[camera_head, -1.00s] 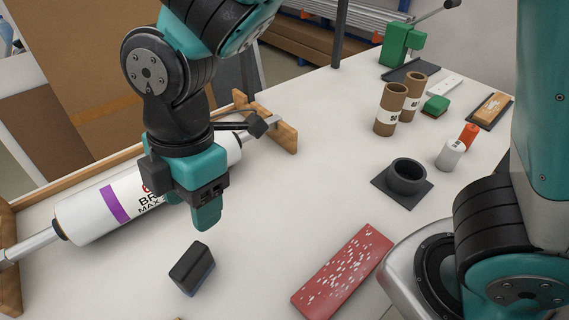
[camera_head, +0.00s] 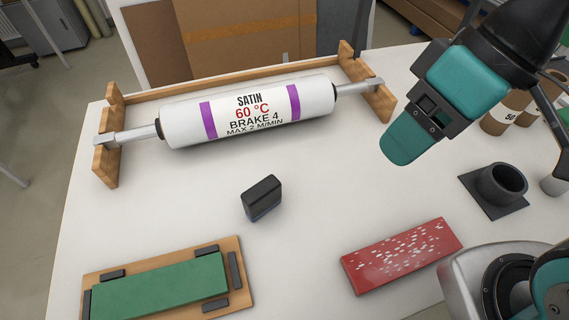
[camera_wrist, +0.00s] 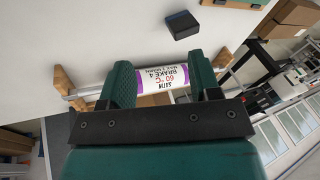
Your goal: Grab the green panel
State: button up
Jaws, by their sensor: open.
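The green panel (camera_head: 160,289) is a flat green slab at the bottom left of the head view. It lies on a wooden board (camera_head: 239,268) with dark blocks around its edges; its lower part runs near the picture's bottom edge. My gripper (camera_head: 400,150) is above the table at the upper right of the head view, well apart from the panel. In the wrist view my gripper (camera_wrist: 160,88) shows two green fingers spread apart with nothing held between them.
A white roller (camera_head: 250,112) rests on a wooden cradle at the back. A black block (camera_head: 262,198) stands mid-table, and a red speckled panel (camera_head: 400,255) lies to the right. A dark ring holder (camera_head: 500,185) stands further right. Table between them is clear.

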aim_at(160, 290)
jog(key=u, duration=1.7)
jog(key=k, duration=1.2)
jog(key=u, duration=0.1)
jog(key=i, duration=0.7)
jog(key=u, duration=0.4)
